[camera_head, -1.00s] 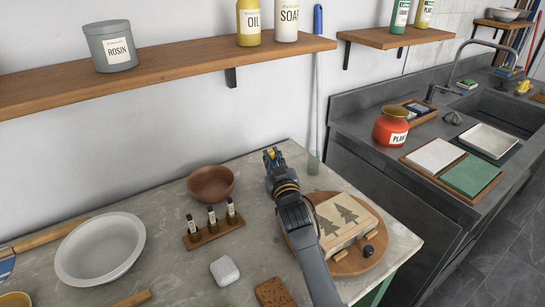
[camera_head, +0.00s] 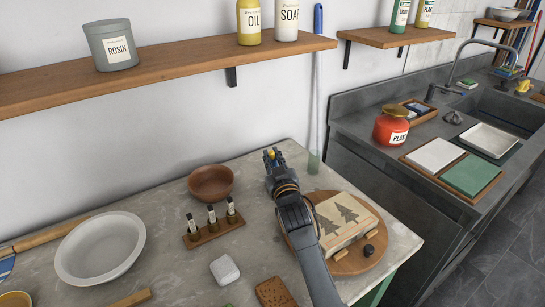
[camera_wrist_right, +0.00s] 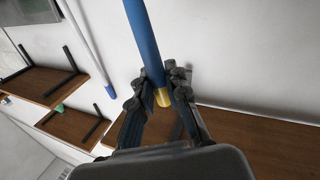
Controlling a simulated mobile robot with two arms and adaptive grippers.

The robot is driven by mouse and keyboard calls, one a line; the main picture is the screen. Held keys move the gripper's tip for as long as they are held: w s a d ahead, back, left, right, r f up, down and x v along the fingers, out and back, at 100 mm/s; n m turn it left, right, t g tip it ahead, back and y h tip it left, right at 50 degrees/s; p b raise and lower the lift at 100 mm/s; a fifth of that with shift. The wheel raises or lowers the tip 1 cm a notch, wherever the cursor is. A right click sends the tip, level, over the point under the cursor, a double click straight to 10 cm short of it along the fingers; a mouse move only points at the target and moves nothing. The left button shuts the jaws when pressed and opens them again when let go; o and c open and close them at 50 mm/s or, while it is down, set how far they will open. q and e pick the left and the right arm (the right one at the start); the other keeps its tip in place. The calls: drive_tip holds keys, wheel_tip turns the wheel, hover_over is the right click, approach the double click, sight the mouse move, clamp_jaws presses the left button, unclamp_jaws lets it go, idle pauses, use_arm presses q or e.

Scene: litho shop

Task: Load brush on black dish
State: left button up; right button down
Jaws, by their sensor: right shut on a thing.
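My right gripper (camera_head: 271,154) reaches over the worktable from the lower right, its tips towards the wall. In the right wrist view, the gripper (camera_wrist_right: 160,90) is shut on a blue rod with a yellow end, which I take to be the brush (camera_wrist_right: 144,40). Its blue part runs up out of the picture and the yellow end sits between the fingers. In the head view only a bit of yellow shows at the tips. I cannot make out a black dish. My left gripper is not in view.
The table holds a brown bowl (camera_head: 211,182), a small bottle rack (camera_head: 214,235), a white basin (camera_head: 100,248) and a carved block (camera_head: 347,218) on a round board (camera_head: 352,265). A wooden shelf (camera_head: 160,75) hangs above. A dark sink counter (camera_head: 365,148) stands at right.

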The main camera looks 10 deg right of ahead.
drive_tip(key=shift+r+p, duration=3)
drive_tip(key=shift+r, duration=0.5)
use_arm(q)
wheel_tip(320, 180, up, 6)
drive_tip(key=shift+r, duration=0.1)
use_arm(e)
drive_tip(key=shift+f, duration=0.1)
